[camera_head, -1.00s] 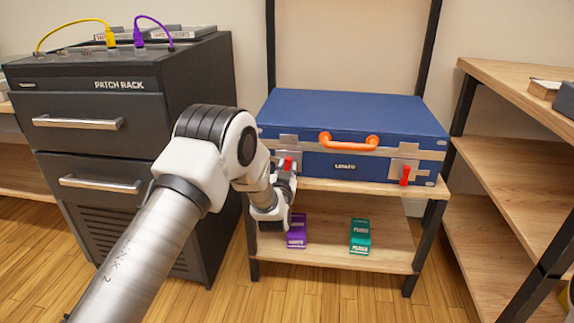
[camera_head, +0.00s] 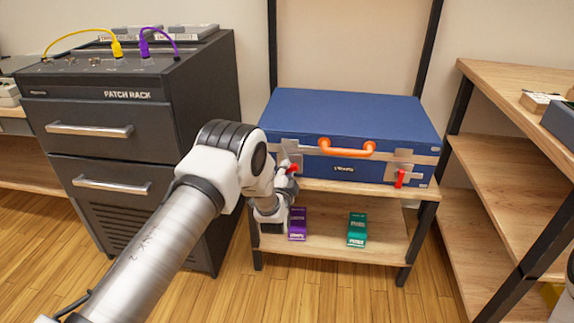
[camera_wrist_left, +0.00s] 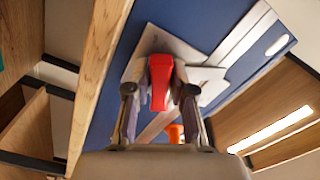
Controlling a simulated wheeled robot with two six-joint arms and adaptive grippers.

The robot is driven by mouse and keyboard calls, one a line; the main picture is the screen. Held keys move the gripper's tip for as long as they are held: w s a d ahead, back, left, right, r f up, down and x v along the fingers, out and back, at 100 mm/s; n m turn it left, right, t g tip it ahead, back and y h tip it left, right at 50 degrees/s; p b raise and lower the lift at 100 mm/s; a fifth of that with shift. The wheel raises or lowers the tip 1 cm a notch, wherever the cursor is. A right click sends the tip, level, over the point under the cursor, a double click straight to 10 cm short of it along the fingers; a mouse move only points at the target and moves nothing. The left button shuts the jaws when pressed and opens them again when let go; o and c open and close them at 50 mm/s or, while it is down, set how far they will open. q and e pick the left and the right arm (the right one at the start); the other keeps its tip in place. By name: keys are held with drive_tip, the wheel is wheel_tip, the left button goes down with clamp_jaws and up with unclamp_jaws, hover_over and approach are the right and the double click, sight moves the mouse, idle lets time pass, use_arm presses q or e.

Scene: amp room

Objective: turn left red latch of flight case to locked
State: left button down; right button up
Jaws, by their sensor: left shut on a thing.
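The blue flight case (camera_head: 350,115) lies shut on the upper board of a wooden shelf, its orange handle (camera_head: 346,148) facing me. The left red latch (camera_head: 292,169) sits on a metal plate at the case's front left. My left gripper (camera_head: 288,172) is at this latch. In the left wrist view, my left gripper (camera_wrist_left: 160,95) has its two fingers on either side of the red latch (camera_wrist_left: 160,80), shut on it. In the head view, the latch is partly hidden by the gripper and looks tilted sideways. The right red latch (camera_head: 400,178) hangs downward. My right gripper is not in view.
A purple box (camera_head: 297,224) and a green box (camera_head: 357,229) stand on the lower board. A dark patch rack (camera_head: 110,130) with cables on top stands at left. Another wooden shelf (camera_head: 500,170) stands at right.

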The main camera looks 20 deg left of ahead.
use_arm(q)
drive_tip(key=m, duration=0.1)
drive_tip(key=m+p, duration=0.1)
drive_tip(key=shift+r+m, duration=0.25)
drive_tip(key=shift+m, duration=0.15)
drive_tip(key=shift+m+p, duration=0.7)
drive_tip(key=shift+m, duration=0.5)
drive_tip(key=c, duration=1)
unclamp_jaws()
drive_tip(key=shift+f, duration=0.1)
drive_tip(key=shift+c, duration=0.2)
drive_tip(key=v, duration=1.2)
